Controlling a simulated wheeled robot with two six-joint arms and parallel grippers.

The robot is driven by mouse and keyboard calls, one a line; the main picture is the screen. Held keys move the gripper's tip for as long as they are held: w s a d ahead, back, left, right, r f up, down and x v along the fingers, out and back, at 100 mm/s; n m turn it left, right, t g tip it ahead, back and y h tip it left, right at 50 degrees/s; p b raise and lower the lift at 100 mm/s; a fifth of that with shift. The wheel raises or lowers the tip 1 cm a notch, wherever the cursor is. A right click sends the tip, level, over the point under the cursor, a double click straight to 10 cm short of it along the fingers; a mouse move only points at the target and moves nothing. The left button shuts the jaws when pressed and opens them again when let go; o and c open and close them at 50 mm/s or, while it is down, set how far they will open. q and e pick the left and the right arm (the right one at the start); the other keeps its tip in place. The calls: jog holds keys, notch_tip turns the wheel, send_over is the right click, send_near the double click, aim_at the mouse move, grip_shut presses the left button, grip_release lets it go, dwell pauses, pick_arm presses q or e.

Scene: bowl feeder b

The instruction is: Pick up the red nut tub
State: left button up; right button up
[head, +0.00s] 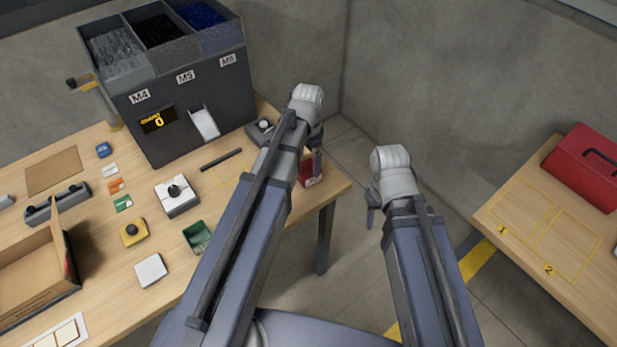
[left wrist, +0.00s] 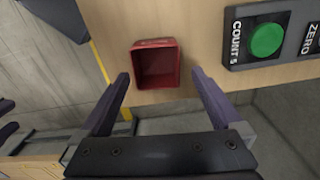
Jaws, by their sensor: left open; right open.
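The red nut tub (head: 309,178) stands at the right corner of the wooden bench, partly hidden by my left arm in the head view. In the left wrist view the red tub (left wrist: 156,66) is open-topped, looks empty and sits near the bench edge. My left gripper (head: 317,163) is open above the tub. In the left wrist view the fingers of this gripper (left wrist: 160,75) appear on either side of the tub, with no clear contact. My right gripper (head: 371,212) hangs over the floor, right of the bench, with nothing seen in it.
A button box with a green COUNT 5 button (left wrist: 267,39) is beside the tub. The grey M4/M5/M6 feeder (head: 190,110) stands behind. A red toolbox (head: 590,165) sits on the right table.

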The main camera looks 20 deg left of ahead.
aim_at(308, 171)
pick_arm(q)
jog(key=shift+f, duration=0.15)
jog(key=f+b, duration=0.5)
jog(key=shift+s+d, duration=0.1)
jog(key=shift+s, duration=0.15)
jog(key=c, duration=1.2)
jog(key=shift+r, duration=0.15)
notch_tip(308, 171, up, 10)
jog(key=p, duration=1)
